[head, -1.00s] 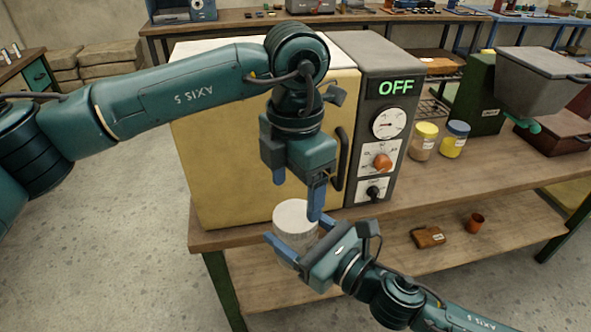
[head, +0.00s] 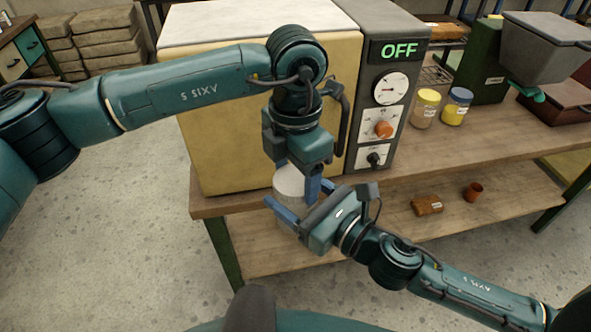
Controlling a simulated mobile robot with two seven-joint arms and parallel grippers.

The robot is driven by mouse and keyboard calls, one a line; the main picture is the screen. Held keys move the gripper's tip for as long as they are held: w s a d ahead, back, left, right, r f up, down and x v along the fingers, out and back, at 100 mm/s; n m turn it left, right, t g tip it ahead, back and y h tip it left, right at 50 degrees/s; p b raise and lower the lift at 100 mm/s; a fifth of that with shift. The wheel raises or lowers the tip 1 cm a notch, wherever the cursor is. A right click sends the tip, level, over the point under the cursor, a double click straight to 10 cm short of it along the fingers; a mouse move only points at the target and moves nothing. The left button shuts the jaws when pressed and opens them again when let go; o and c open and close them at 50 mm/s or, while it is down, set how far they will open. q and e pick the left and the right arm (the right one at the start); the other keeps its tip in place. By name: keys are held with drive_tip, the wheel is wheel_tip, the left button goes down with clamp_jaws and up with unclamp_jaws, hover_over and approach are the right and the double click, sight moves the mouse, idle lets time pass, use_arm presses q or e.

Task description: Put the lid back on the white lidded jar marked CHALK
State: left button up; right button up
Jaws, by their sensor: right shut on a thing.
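A white jar (head: 289,186), cylindrical with a pale round top, is in front of the yellow oven's lower edge. No CHALK marking shows on the side I see. My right gripper (head: 304,203) is shut on the jar from the lower right, one blue finger across its near side. My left gripper (head: 298,184) points down just over the jar, its blue fingers apart on either side of the pale top. I cannot tell whether that top is the lid or the jar's own rim. My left gripper hides its far part.
The yellow oven (head: 265,110) with its OFF panel stands close behind on the wooden bench (head: 455,160). Two jars, yellow-lidded (head: 426,105) and blue-lidded (head: 456,108), stand right of it. A brown block (head: 427,205) and small cup (head: 473,191) lie on the lower shelf.

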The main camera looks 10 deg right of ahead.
use_arm(q)
drive_tip(key=shift+c, duration=1.3)
drive_tip(key=o, duration=1.1)
drive_tip(key=shift+o, duration=0.2)
wheel_tip(320, 180, up, 12)
